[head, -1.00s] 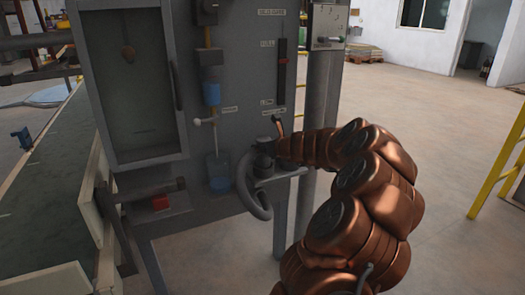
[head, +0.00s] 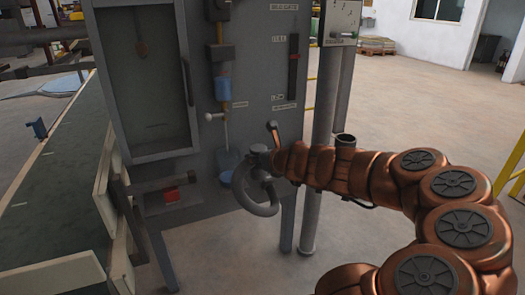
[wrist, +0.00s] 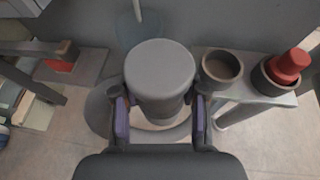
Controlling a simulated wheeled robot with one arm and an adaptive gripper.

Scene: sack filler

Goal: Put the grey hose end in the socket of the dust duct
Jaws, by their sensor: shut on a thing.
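The grey hose end (wrist: 160,82) is a thick, blunt grey cylinder, held upright between the purple-padded fingers of my gripper (wrist: 160,112). My gripper is shut on it. In the head view the hose (head: 262,207) curves in a loop below my gripper (head: 268,160), in front of the grey machine. In the wrist view an open round socket (wrist: 222,66) stands just right of the hose end, apart from it. I cannot tell whether it belongs to the dust duct.
A second round holder (wrist: 268,84) with a red plug (wrist: 289,66) in it stands further right on the grey shelf (wrist: 222,96). A grey post (head: 320,110) stands right of the machine. A conveyor (head: 55,190) lies left. Open floor lies right.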

